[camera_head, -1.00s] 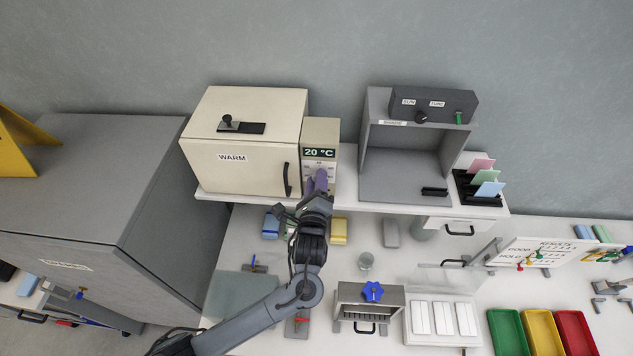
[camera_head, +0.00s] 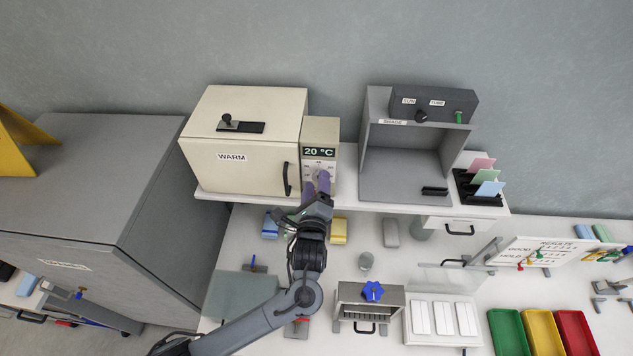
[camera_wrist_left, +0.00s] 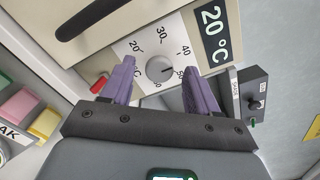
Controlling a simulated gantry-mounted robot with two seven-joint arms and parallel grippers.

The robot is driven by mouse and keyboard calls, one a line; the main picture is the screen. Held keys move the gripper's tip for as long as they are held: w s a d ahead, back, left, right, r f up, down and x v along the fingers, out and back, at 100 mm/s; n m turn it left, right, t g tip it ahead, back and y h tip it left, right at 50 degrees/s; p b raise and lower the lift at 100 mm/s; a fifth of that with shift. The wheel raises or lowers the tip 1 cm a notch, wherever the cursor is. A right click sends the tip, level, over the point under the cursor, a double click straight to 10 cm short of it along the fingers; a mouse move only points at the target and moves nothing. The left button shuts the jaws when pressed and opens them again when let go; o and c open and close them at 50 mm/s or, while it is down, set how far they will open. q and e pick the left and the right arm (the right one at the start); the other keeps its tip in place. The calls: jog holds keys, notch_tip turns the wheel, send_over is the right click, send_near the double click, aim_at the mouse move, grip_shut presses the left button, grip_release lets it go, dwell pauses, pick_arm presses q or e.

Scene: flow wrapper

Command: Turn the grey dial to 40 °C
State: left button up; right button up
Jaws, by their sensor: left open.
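The grey dial (camera_wrist_left: 160,69) sits on a pale panel, with marks for 20, 30, 40 and 50 around it in the left wrist view. Where its pointer aims is too small to tell. The display (camera_wrist_left: 214,35) above the scale reads 20 °C; it also reads so in the head view (camera_head: 319,152). My left gripper (camera_wrist_left: 159,67) is open, its purple fingers on either side of the dial, apparently not touching it. In the head view my left gripper (camera_head: 316,186) is in front of the panel and partly covers the dial. My right gripper is not in view.
The WARM cabinet (camera_head: 240,175) stands left of the panel, with a dark handle (camera_head: 287,180) close to my fingers. A red button (camera_wrist_left: 98,84) is beside the scale. The open SHADE box (camera_head: 405,176) is to the right. A shelf edge runs below.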

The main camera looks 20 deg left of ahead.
pick_arm(q)
jog(key=b+v, duration=0.1)
jog(key=v, duration=0.8)
jog(key=shift+s+b, duration=0.25)
jog(key=shift+b, duration=0.1)
jog(key=s+a+f+n+g+h, duration=0.35)
jog(key=s+a+f+g, duration=0.25)
jog(key=s+f, duration=0.65)
jog(key=s+n+g+h, duration=0.2)
jog(key=s+n+g, duration=0.5)
jog(key=s+n, duration=0.5)
jog(key=n, duration=0.4)
jog(key=shift+s+f+g, duration=0.15)
jog(key=shift+s+g, duration=0.05)
jog(key=shift+g, duration=0.1)
